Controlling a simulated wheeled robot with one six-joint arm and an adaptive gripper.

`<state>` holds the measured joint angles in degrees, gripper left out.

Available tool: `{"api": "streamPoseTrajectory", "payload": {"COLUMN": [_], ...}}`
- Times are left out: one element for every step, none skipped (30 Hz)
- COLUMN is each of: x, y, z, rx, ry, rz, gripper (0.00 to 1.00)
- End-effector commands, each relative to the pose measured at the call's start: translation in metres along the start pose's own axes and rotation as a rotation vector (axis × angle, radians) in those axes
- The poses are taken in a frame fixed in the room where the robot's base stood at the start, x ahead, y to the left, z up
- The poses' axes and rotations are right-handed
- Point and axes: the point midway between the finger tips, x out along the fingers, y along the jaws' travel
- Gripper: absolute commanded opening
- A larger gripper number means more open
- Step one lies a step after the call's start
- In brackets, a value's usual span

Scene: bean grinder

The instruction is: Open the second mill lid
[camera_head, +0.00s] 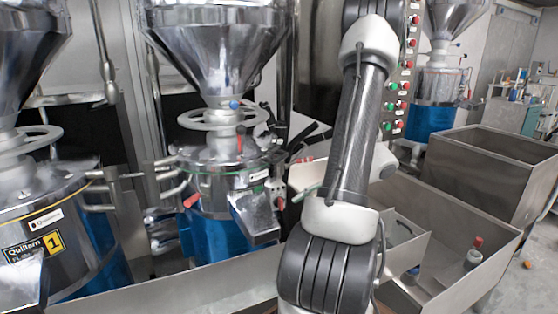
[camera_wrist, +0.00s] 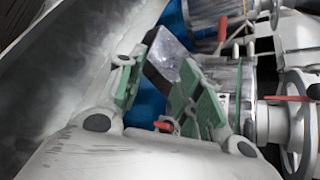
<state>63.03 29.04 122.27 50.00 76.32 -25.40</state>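The second mill (camera_head: 215,180) stands in the middle of the head view, a steel drum on a blue base under a shiny hopper (camera_head: 220,50). A steel chute or flap (camera_head: 255,215) sticks out of its front, and red-tipped levers sit on its sides. I cannot tell which part is the lid. In the wrist view my gripper (camera_wrist: 160,90) is open, with green pads on both fingers. A grey metal box-shaped part (camera_wrist: 166,55), likely the chute, shows beyond and between the fingers; contact cannot be told. In the head view my arm hides the gripper.
The first mill (camera_head: 50,220), with a yellow "1" label, stands at the left. Steel bins (camera_head: 490,165) stand at the right, and a steel trough edge (camera_head: 190,290) runs along the front. A button panel (camera_head: 400,80) and a third mill (camera_head: 435,90) are behind.

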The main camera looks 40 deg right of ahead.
Motion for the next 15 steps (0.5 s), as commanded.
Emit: {"api": "streamPoseTrajectory", "payload": {"x": [-0.002,-0.003,-0.006,-0.009,-0.011,-0.015,-0.019,-0.026,-0.034,-0.039,-0.042,-0.045,-0.046,-0.046,-0.046], "y": [-0.005,-0.011,-0.021,-0.03,-0.042,-0.059,-0.072,-0.086,-0.103,-0.113,-0.119,-0.125,-0.127,-0.128,-0.129], "z": [-0.018,-0.028,-0.042,-0.053,-0.061,-0.071,-0.075,-0.079,-0.081,-0.081,-0.081,-0.08,-0.078,-0.076,-0.075], "rx": [0.002,-0.01,-0.037,-0.066,-0.104,-0.165,-0.215,-0.271,-0.342,-0.389,-0.428,-0.469,-0.496,-0.519,-0.541], "ry": [0.006,0.014,0.03,0.046,0.062,0.085,0.105,0.131,0.163,0.184,0.2,0.215,0.221,0.224,0.227], "rz": [-0.104,-0.17,-0.259,-0.328,-0.389,-0.46,-0.506,-0.55,-0.602,-0.635,-0.66,-0.684,-0.695,-0.699,-0.699], "gripper": [0.35,0.35,0.35,0.35,0.35,0.35,0.35,0.35,0.35,0.35,0.35,0.35,0.35,0.35,0.35]}}
